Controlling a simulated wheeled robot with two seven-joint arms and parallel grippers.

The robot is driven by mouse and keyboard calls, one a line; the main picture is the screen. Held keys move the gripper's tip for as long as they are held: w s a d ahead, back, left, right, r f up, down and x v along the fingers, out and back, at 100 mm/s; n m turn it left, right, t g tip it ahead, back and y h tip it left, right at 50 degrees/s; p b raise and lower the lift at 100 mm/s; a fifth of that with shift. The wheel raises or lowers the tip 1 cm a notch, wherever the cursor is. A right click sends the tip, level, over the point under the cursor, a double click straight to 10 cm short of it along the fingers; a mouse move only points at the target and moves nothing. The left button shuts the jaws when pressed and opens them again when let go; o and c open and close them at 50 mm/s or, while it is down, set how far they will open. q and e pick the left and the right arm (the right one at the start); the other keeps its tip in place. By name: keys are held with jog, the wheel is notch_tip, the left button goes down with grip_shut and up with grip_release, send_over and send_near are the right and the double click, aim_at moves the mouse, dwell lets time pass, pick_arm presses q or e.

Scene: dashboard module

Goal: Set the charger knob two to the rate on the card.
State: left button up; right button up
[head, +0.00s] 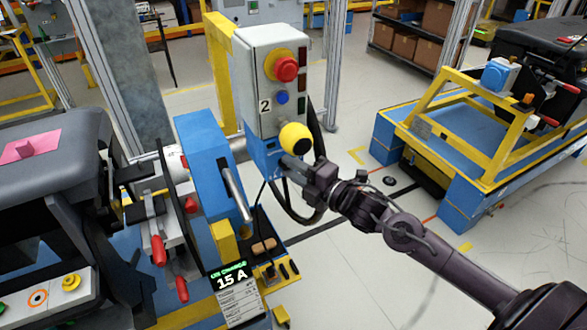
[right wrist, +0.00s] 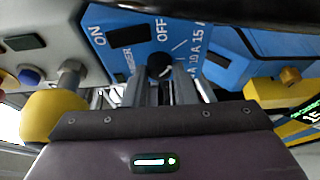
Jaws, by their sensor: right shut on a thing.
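The card (head: 237,300) hangs at the bottom middle of the head view and reads 15 A under a green header. The grey control box marked 2 (head: 262,122) stands on a blue charger panel (head: 262,158). In the right wrist view the blue panel (right wrist: 128,17) shows ON, OFF, 10 A and 15 A markings. A small black knob (right wrist: 159,66) on it sits between the fingertips of my right gripper (right wrist: 160,88). The gripper (head: 288,168) is shut on the knob. The fingers partly hide it, and I cannot tell its exact setting. My left gripper is out of view.
A yellow ball (head: 296,138) sticks out just above my right gripper, with a red button (head: 286,68) higher up. A black cable loop hangs behind the gripper. A blue machine with a bar handle (head: 236,192) stands to the left.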

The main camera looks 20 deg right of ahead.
jog(key=o, duration=1)
jog(key=b+v, duration=0.2)
jog(key=v, duration=0.6)
jog(key=shift+w+f, duration=0.1)
dwell(0.4)
